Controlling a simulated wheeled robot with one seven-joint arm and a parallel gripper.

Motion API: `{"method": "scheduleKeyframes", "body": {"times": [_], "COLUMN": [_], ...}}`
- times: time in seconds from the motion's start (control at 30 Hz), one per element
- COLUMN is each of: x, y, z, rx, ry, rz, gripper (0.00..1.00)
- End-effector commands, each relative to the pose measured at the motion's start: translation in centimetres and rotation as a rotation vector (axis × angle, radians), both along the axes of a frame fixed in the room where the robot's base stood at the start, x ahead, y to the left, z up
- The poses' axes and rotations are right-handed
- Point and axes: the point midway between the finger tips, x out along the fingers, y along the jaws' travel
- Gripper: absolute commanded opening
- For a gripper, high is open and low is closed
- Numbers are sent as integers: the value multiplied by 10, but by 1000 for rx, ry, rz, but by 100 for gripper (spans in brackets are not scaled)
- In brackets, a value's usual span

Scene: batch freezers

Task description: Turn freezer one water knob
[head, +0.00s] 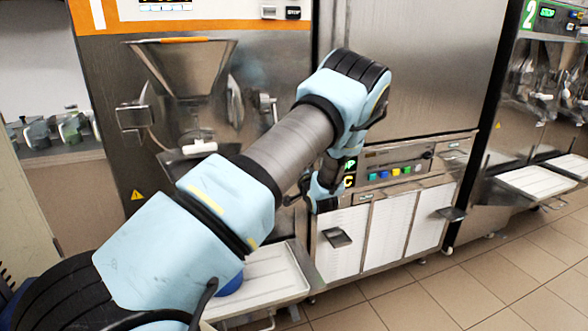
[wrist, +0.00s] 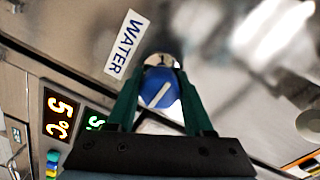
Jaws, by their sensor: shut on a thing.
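The water knob (wrist: 160,88) is blue with a white pointer line, which lies tilted in the wrist view. The label WATER (wrist: 126,44) is beside it on the metal panel. The green fingers of my gripper (wrist: 160,80) stand on both sides of the knob, shut on it. In the head view, freezer one (head: 280,60) is the steel machine with an orange top and a white 1. My arm crosses in front of it, and the knob and fingertips are hidden behind the arm.
A steel hopper (head: 185,70) is left of my arm. A control panel (head: 395,165) with coloured buttons is to the right of my wrist. A drip tray (head: 270,280) sits low in front. Freezer two (head: 535,90) stands at the right. The tiled floor at lower right is clear.

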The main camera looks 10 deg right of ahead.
Motion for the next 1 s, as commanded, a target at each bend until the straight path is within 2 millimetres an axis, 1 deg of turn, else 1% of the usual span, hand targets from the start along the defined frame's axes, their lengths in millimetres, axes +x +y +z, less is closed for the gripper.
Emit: {"method": "scheduleKeyframes", "body": {"times": [0.27,0.3,0.53,0.83,0.93,1.0], "x": [-1,-1,0,-3,-12,-23], "y": [-2,-2,-1,-1,-3,-4], "z": [-1,-1,-1,-1,-1,-1], "rx": [2,2,1,0,0,0], "ry": [2,2,1,0,1,1], "rz": [-3,-3,-1,-1,-3,-3], "gripper": [0,55,81,81,81,81]}}
